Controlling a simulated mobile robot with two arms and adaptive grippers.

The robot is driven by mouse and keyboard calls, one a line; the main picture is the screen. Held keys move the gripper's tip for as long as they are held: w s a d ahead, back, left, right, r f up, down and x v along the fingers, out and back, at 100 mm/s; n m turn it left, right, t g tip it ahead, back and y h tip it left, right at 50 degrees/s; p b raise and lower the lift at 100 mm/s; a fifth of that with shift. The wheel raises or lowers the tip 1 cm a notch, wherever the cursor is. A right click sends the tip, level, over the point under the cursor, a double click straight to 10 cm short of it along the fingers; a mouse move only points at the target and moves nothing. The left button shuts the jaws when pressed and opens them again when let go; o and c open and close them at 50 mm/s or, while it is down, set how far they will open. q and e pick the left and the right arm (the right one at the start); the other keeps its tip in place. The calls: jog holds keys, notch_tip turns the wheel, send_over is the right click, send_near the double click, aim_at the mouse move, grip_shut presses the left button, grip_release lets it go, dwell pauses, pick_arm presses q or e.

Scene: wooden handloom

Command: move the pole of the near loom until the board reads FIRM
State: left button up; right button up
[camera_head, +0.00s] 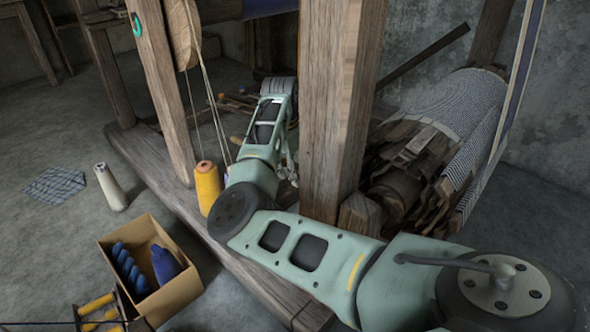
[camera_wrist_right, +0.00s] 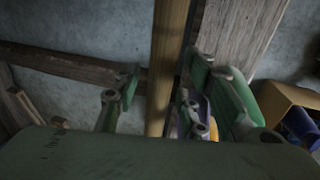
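A pale wooden pole (camera_wrist_right: 172,30) stands upright in the right wrist view. My right gripper (camera_wrist_right: 163,72) has its green fingers apart, one on each side of the pole. The left finger is clear of the pole; the right one is nearer, and I cannot tell whether it touches. In the head view my right arm reaches in among the loom timbers, and only a little of the gripper (camera_head: 288,168) shows between the arm and a thick post. The near loom's wooden frame (camera_head: 340,110) surrounds the arm. I see no board with a reading. My left gripper is out of view.
A yellow thread cone (camera_head: 207,186) stands beside my forearm. A cardboard box (camera_head: 172,296) with blue items and a pale cone (camera_head: 110,187) stand on the floor at left. A patterned cloth roll (camera_head: 450,105) is at right. The left floor is partly clear.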

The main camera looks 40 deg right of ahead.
jog(key=shift+c, duration=0.4)
grip_shut()
jog(key=shift+f, duration=0.1)
jog(key=shift+f, duration=0.3)
jog(key=f+g, duration=0.1)
jog(key=f, duration=0.2)
jog(key=shift+s+d+f+g, duration=0.1)
jog(key=shift+s+f+g, duration=0.15)
jog(key=shift+s+g, duration=0.15)
jog(key=shift+o, duration=0.4)
grip_release()
